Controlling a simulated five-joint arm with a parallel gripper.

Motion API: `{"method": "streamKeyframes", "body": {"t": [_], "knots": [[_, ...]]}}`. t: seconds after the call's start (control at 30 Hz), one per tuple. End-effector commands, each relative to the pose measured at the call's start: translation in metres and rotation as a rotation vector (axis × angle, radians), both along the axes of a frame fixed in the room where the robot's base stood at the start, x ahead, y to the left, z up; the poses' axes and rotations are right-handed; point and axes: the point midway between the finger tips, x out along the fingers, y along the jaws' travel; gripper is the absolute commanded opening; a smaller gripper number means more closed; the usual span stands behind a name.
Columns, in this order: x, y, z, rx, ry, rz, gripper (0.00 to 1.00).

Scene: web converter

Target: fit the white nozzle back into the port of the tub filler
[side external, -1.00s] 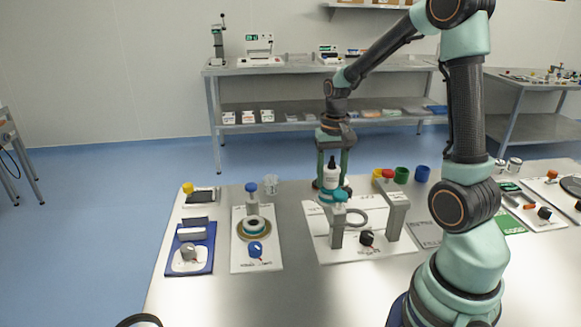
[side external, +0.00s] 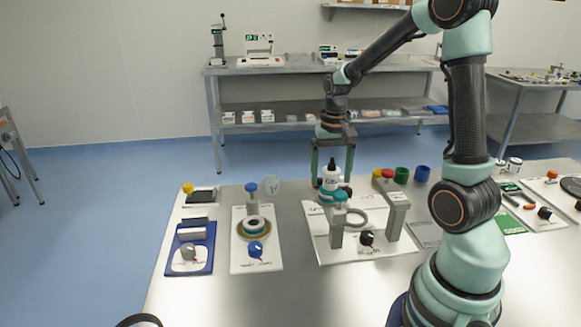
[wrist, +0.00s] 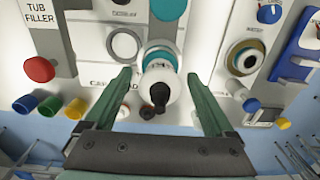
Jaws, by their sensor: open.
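A white bottle-like piece with a dark tip (side external: 331,178) stands upright at the back edge of a white plate; it also shows in the wrist view (wrist: 170,80). I cannot tell whether it is the nozzle; no other white nozzle is clear. A teal collar (wrist: 160,56) is beside or under its base. My gripper (side external: 333,172) is open above it, fingers on both sides and apart from it; it also shows in the wrist view (wrist: 165,100).
A grey post with a red knob (side external: 388,176) and one with a teal knob (side external: 339,197) stand on the white plate, a ring (side external: 354,218) between them. Yellow, green and blue cups (side external: 401,175) stand behind.

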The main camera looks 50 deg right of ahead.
Motion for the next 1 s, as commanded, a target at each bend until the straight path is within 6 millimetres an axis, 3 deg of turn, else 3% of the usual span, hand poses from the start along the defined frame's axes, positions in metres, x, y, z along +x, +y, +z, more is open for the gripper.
{"method": "streamKeyframes", "body": {"t": [0.3, 0.5, 0.7, 1.0], "knots": [[0.001, 0.0, 0.063, -0.003, -0.006, 0.0, 0.89], [0.001, 0.0, 0.096, -0.002, -0.004, 0.0, 0.89], [0.0, 0.0, 0.109, -0.001, -0.002, 0.0, 0.89], [0.0, 0.002, 0.111, -0.003, -0.006, 0.009, 0.89]]}}
